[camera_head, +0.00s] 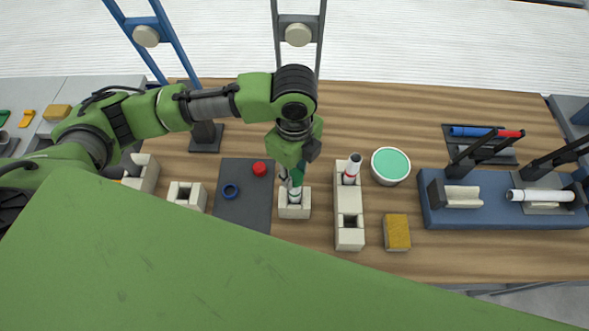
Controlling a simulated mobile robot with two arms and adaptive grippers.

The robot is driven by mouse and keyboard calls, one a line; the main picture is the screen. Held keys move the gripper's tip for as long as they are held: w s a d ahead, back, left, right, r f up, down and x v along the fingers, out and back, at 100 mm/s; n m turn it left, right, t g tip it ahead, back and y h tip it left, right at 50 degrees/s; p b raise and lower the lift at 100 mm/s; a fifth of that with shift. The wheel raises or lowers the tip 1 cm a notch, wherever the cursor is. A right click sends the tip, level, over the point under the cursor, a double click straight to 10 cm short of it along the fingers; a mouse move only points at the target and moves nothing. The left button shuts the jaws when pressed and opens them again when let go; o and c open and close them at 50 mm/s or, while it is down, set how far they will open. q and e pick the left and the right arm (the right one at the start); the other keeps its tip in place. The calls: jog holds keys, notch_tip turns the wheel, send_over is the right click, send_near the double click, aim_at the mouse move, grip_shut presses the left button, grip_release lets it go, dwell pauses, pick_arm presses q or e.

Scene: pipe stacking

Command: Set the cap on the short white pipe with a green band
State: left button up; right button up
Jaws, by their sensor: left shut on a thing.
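My left gripper (294,172) points down over a cream one-hole block (294,211) in the middle of the table. A short white pipe (295,194) stands upright in that block, between and below the fingers. A green part shows at the fingers around the pipe's top; I cannot tell cap from green band there. The gripper is shut on what seems to be the cap, mostly hidden by the fingers. Whether the cap touches the pipe cannot be told. My right gripper is not in view.

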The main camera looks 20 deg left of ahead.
aim_at(295, 175)
pick_arm(q)
jog(key=shift+f+p, duration=0.25)
jog(key=shift+p, duration=0.55)
dwell(0.8)
jog(key=o, duration=1.4)
jog(key=shift+c, duration=0.2)
jog(key=shift+r, duration=0.1)
jog(key=shift+r+p, duration=1.2)
jog(key=shift+p, duration=0.35)
jog(key=shift+r+p, duration=0.5)
jog(key=shift+r, duration=1.7)
jog(key=shift+s+f, duration=0.1)
